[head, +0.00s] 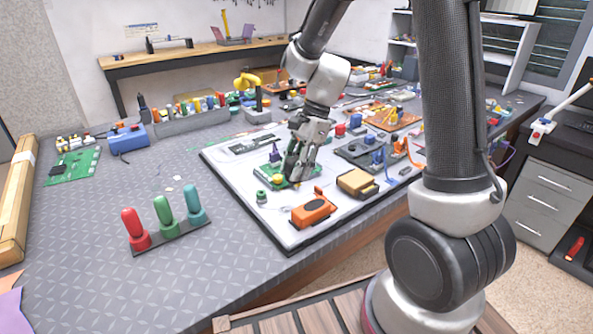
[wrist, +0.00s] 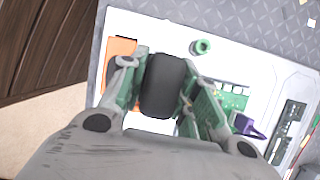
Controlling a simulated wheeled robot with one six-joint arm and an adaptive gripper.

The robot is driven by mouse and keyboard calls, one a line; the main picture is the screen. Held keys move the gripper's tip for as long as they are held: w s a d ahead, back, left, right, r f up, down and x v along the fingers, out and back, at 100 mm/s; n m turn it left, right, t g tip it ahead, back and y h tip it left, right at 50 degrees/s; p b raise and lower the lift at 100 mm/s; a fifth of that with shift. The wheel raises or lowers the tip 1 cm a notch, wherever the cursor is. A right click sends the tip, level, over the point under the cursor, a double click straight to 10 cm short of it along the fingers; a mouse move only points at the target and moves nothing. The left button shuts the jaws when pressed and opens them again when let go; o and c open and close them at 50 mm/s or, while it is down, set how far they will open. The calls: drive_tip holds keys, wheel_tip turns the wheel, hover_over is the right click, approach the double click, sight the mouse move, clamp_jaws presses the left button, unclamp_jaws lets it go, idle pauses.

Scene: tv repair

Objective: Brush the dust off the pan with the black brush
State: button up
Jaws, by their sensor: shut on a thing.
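My gripper (head: 298,172) is low over a large white panel with a dark rim (head: 230,172), beside a green circuit board. In the wrist view the two fingers (wrist: 163,95) close on both sides of a rounded black thing (wrist: 163,85), which looks like the black brush. The brush's lower end is hidden, and I cannot tell whether it touches the surface. In the head view the fingers hide the brush. The white panel, seen in the wrist view too (wrist: 225,28), may be the pan. I cannot make out dust on it.
An orange part (head: 313,210), a tan block (head: 357,183) and a small green ring (head: 262,196) lie close to my gripper. A rack of red, green and teal handles (head: 170,237) stands at front left. The grey table there is mostly clear.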

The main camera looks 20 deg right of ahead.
drive_tip(key=shift+s+a+f, duration=0.2)
drive_tip(key=shift+a, duration=0.4)
drive_tip(key=shift+s+a+f, duration=0.2)
drive_tip(key=shift+a, duration=0.4)
drive_tip(key=shift+f, duration=3.25)
drive_tip(key=shift+f, duration=0.8)
drive_tip(key=shift+s+a, duration=0.25)
drive_tip(key=shift+a, duration=0.55)
drive_tip(key=shift+a, duration=0.1)
